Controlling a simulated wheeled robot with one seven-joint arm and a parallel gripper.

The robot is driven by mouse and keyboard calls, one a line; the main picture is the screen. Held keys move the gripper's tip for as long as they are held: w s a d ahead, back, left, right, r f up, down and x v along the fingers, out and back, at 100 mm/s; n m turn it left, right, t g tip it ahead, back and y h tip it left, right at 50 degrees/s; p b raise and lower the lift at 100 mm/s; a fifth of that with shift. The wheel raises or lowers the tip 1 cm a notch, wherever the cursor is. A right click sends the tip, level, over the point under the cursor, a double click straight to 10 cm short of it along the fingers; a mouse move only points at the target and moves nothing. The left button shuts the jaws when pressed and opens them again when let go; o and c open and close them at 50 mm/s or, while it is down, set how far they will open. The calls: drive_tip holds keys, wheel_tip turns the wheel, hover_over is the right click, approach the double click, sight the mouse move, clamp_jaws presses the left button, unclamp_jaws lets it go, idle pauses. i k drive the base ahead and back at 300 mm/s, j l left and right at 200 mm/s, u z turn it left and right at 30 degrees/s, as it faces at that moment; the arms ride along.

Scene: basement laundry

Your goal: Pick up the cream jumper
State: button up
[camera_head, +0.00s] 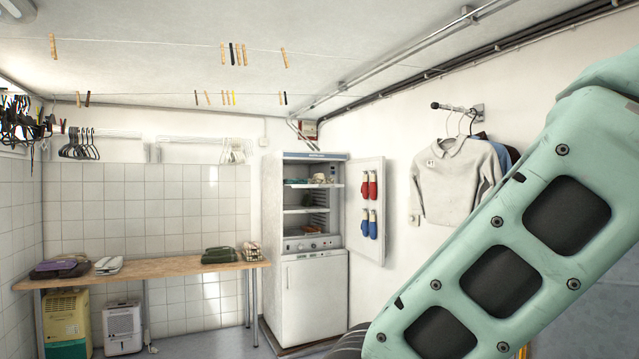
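A pale cream or off-white long-sleeved top with a collar (455,180) hangs on a hanger from a wall rail at the right. It is the pale garment I see most clearly; I cannot tell for sure whether it is the cream jumper. A folded whitish item (108,265) lies on the wooden table at the left, too small to identify. My green arm crosses the lower right and runs close to the hanging top's right side. My gripper is not in view.
A wooden table (170,267) with folded clothes (218,255) stands along the back wall. An open drying cabinet (312,220) stands in the corner, its door (365,205) holding red and blue gloves. Blue and dark garments (502,155) hang behind the pale top. Clotheslines cross overhead.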

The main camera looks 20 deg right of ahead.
sight(318, 178)
drive_tip(key=i+u, duration=0.1)
drive_tip(key=i, duration=1.55)
drive_tip(key=i+z, duration=0.15)
drive_tip(key=i, duration=0.85)
drive_tip(key=i+z, duration=0.2)
drive_tip(key=i, duration=0.45)
drive_tip(key=i+j+z, duration=0.15)
drive_tip(key=i, duration=0.45)
drive_tip(key=i+j+z, duration=0.2)
drive_tip(key=i, duration=0.45)
